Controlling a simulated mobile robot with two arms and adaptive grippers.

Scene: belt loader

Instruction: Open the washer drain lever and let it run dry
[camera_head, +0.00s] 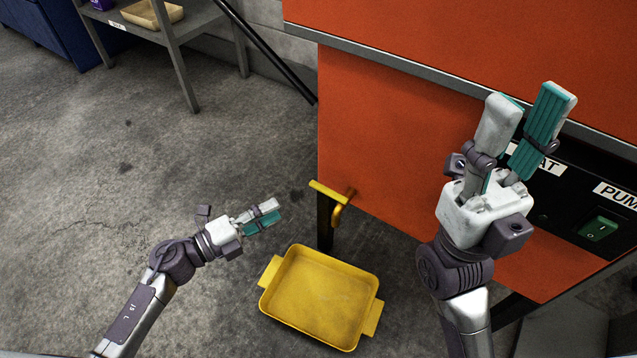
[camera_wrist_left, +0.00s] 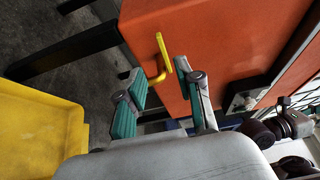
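The yellow drain lever (camera_head: 328,191) sticks out low at the left corner of the orange washer (camera_head: 390,140), above a dark leg. A curved yellow part hangs beneath its bar. My left gripper (camera_head: 278,210) is to the left of the lever, apart from it, and empty. In the left wrist view its fingers (camera_wrist_left: 155,82) are spread, and the lever (camera_wrist_left: 161,55) shows beyond the gap between them. My right gripper (camera_head: 533,98) is open and empty in front of the washer's control panel. A yellow tray (camera_head: 276,307) lies on the floor below the lever, with no liquid visible in it.
The black control panel (camera_head: 560,190) carries a green switch (camera_head: 600,228) beside a "PUM" label, partly cut off. A grey shelf (camera_head: 190,28) holding a tan tray stands at the back left. The concrete floor left of the washer is clear.

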